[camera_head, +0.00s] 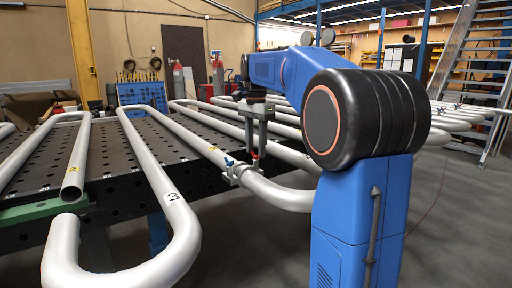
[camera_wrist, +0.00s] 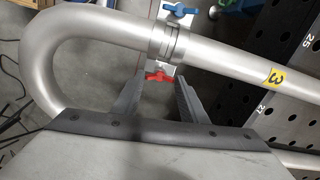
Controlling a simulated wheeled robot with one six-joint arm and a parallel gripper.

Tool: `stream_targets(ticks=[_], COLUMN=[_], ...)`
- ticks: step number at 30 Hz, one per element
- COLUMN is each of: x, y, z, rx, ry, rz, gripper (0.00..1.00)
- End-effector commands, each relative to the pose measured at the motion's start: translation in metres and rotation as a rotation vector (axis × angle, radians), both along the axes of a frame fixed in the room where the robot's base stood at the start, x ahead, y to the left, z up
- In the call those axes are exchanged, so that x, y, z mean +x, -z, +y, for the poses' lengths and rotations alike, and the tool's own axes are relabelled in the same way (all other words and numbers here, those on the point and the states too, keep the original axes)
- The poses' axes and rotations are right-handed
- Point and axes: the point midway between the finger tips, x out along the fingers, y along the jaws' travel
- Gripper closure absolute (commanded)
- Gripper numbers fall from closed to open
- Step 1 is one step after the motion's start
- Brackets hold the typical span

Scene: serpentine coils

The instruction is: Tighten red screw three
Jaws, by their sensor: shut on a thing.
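The red screw (camera_wrist: 160,76) sits on the near side of a grey pipe clamp (camera_wrist: 171,42) in the wrist view. My gripper (camera_wrist: 161,82) has a finger on each side of the red screw and is shut on it. A blue screw (camera_wrist: 180,11) is on the clamp's far side. The clamp is around a bare metal pipe (camera_wrist: 225,52) with a yellow label marked 3 (camera_wrist: 273,77). In the head view my gripper (camera_head: 256,155) points down at the clamp (camera_head: 242,176), beside the blue screw (camera_head: 229,161). The fingertips partly hide the red screw there.
The coil pipe bends back (camera_wrist: 42,60) left of the clamp in the wrist view. Several parallel pipes lie on a dark perforated table (camera_head: 120,150). Another bent pipe (camera_head: 185,235) juts over the table's near edge. Open floor lies to the right.

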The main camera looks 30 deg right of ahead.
Motion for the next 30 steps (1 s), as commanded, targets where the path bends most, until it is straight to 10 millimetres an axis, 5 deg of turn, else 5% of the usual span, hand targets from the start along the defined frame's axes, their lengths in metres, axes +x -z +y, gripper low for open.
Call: stream_targets(ticks=[3, 4, 6, 19, 30], x=[0.0, 0.0, 0.0, 0.001, 0.001], y=[-0.002, -0.002, -0.002, -0.008, -0.073], z=[0.001, 0.001, 0.001, 0.0, 0.0], rx=[0.0, 0.0, 0.0, -0.001, -0.001], ry=[-0.001, -0.001, -0.001, -0.001, -0.001], rz=[-0.005, -0.005, -0.005, -0.003, -0.005], gripper=[0.84, 0.59, 0.42, 0.42, 0.42])
